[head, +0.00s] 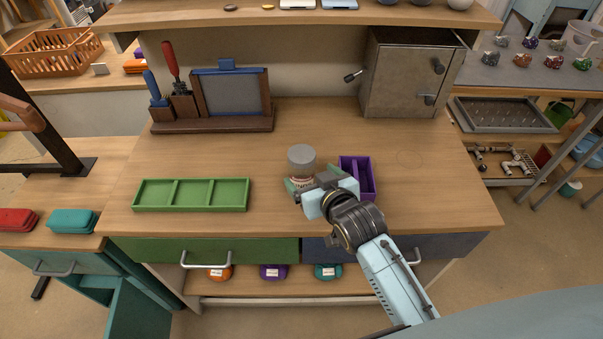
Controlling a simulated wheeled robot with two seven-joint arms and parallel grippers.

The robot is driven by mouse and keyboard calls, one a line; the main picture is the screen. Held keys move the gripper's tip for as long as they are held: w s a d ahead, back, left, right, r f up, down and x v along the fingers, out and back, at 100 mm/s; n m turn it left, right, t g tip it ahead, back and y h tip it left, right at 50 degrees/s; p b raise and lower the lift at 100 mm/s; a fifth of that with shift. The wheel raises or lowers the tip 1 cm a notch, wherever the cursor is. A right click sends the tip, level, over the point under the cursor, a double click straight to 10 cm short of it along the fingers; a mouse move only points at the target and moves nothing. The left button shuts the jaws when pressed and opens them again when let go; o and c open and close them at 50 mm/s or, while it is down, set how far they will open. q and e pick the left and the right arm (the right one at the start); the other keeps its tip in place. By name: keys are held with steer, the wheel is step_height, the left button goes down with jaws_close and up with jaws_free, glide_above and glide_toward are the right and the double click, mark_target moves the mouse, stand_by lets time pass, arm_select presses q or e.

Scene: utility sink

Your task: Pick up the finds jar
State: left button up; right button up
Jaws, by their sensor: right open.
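The finds jar (302,158), with a grey lid and a label low on its side, stands upright on the wooden workbench. My right gripper (311,179) is open at the jar's near side. Its greenish fingers show to the left and right of the jar's lower part. The gripper hides part of the jar's base, and I cannot tell whether the fingers touch it. My left gripper is not in view.
A purple divided tray (345,164) sits close to the right of the jar, partly behind my gripper. A green three-part tray (191,208) lies to the left. A grey metal box (397,80) and a tool rack (205,126) stand behind.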

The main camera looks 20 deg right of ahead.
steer(key=shift+b+x, duration=0.4)
steer(key=shift+x, duration=2.95)
steer(key=c, duration=1.2)
